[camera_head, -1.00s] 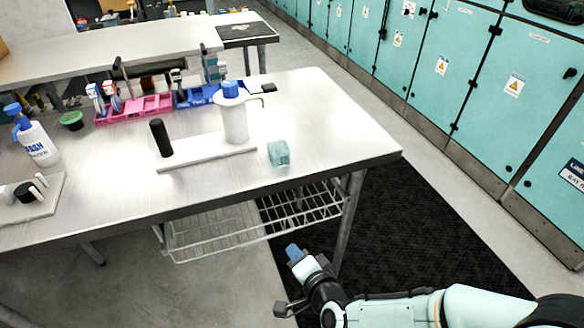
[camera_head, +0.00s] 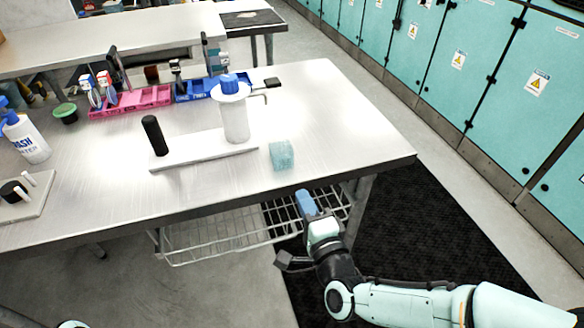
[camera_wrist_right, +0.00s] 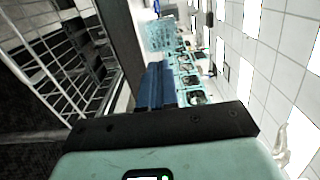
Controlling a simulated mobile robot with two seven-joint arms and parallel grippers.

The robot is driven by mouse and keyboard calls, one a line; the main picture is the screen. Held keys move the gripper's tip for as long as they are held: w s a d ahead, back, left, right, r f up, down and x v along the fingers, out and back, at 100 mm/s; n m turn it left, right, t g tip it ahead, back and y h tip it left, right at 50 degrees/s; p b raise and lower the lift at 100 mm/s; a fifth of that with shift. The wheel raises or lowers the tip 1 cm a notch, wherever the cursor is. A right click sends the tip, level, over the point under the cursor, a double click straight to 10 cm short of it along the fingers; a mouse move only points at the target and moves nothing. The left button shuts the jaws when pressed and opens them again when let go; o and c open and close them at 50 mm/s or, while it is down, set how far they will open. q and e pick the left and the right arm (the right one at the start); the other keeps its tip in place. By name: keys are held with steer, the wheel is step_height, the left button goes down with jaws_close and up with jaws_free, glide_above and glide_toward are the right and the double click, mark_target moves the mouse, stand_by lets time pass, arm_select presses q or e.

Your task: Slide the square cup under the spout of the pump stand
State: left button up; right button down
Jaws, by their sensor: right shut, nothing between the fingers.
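The square cup (camera_head: 281,155) is a small pale-teal, see-through cube standing on the metal table near its front right edge; it also shows in the right wrist view (camera_wrist_right: 160,36). The pump stand (camera_head: 235,115) has a white cylinder with a blue cap on a white base plate, with a black post at its left end. Its thin spout (camera_head: 262,94) points right, behind the cup in the picture. My right gripper (camera_head: 305,204) has blue fingers, shut and empty, in front of the table edge below the cup. My left gripper is not in view.
Behind the stand are a pink bin (camera_head: 130,102) and a blue bin (camera_head: 200,88). A wash bottle (camera_head: 28,138) stands at the left. A wire shelf (camera_head: 215,238) hangs below the table (camera_head: 330,130). The tabletop right of the cup is clear.

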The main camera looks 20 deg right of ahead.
mark_target(286, 166)
steer(key=w, duration=0.2)
steer(key=w+p, duration=0.1)
steer(key=w, duration=0.5)
steer(key=shift+a+f+p, duration=0.1)
steer(key=shift+a+p, duration=0.15)
steer(key=shift+p, duration=0.05)
steer(key=shift+w, duration=0.45)
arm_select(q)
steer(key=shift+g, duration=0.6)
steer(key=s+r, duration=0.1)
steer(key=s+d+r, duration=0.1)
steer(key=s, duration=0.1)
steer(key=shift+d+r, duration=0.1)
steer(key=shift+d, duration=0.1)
